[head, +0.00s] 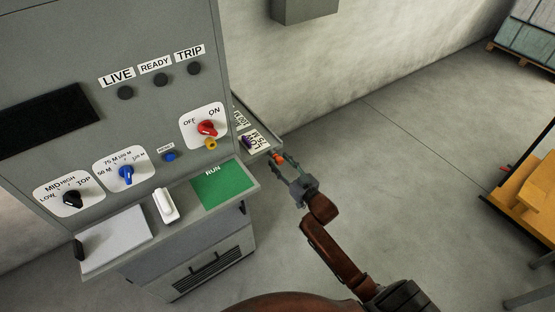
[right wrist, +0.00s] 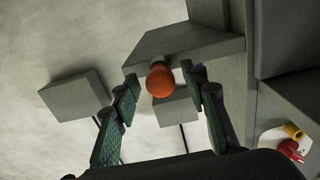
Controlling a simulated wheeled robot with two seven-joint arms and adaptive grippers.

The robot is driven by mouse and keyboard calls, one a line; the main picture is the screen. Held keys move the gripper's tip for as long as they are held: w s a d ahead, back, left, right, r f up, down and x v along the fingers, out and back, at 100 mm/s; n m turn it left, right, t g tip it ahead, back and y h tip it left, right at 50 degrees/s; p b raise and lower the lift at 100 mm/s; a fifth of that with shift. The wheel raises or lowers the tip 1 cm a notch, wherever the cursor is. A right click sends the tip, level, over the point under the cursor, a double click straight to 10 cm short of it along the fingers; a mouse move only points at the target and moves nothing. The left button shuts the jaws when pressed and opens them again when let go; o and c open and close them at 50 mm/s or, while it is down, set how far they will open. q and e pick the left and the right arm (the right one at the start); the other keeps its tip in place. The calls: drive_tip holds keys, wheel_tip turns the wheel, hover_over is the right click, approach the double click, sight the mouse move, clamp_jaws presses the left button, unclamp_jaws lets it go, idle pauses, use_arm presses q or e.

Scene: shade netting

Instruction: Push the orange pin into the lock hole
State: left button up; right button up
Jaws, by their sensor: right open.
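The orange pin (head: 278,158) has a rounded orange head and sits at the outer end of the small side shelf (head: 262,150) on the cabinet's right. It also shows in the right wrist view (right wrist: 161,81), in front of the grey block. My right gripper (head: 282,164) is open, with its two fingertips on either side of the pin head. In the right wrist view, a gap shows between the head and each green finger (right wrist: 160,78). I cannot make out the lock hole; labels on the shelf are partly readable. My left gripper is not in view.
The grey cabinet (head: 130,40) carries a red OFF/ON switch (head: 207,128), a yellow knob (head: 211,143), a blue selector (head: 126,174) and a green RUN plate (head: 223,185). A purple piece (head: 246,141) is on the side shelf. The floor to the right is clear up to a yellow object (head: 530,205).

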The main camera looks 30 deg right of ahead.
drive_tip(key=shift+r+p, duration=0.1)
drive_tip(key=shift+p, duration=0.25)
idle(0.3)
drive_tip(key=shift+c, duration=0.5)
clamp_jaws()
